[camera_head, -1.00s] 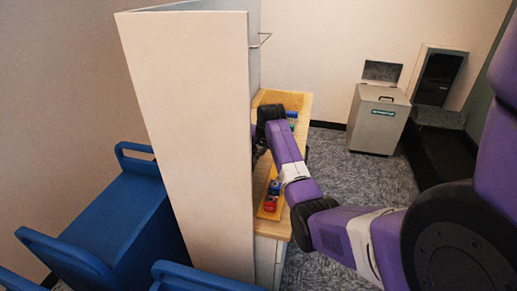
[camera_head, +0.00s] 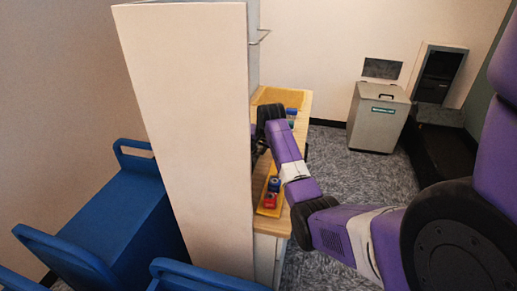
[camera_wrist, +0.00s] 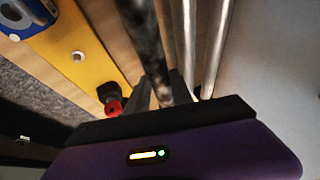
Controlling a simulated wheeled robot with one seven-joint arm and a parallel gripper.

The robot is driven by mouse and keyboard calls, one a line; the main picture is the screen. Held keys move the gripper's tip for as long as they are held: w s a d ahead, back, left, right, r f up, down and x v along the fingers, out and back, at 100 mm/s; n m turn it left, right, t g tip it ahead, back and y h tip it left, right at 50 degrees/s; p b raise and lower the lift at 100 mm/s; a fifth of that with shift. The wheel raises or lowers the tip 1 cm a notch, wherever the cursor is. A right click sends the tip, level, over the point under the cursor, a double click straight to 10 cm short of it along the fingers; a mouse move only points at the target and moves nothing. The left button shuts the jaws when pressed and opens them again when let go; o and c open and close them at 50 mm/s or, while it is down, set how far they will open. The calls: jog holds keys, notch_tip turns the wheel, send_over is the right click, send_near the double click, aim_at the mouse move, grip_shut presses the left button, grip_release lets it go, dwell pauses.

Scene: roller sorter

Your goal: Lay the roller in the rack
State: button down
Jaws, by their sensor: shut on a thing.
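My gripper (camera_wrist: 160,88) is shut on a dark, speckled roller (camera_wrist: 147,40), which runs up and out of the top of the wrist view. Two shiny silver bars (camera_wrist: 190,45) run alongside it on the right; I cannot tell whether they are other rollers or part of the rack. In the head view my gripper (camera_head: 259,142) is over the wooden counter, partly hidden by the tall partition and my own arm. The held roller cannot be made out there. Whether the roller touches anything below is not clear.
A yellow board (camera_wrist: 85,52) lies left of the roller, with a blue ringed part (camera_wrist: 22,14) and a red-and-black knob (camera_wrist: 112,100). The tall pale partition (camera_head: 190,130) stands close beside my gripper.

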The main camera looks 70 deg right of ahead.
jog(key=shift+f+b, duration=0.5)
jog(key=shift+f, duration=1.05)
dwell(0.7)
jog(key=c, duration=1)
grip_release()
jog(key=shift+c, duration=0.2)
jog(key=shift+a+f, duration=0.1)
jog(key=shift+f, duration=0.05)
jog(key=shift+b+v, duration=0.4)
jog(key=shift+v, duration=3.55)
jog(key=shift+w, duration=0.1)
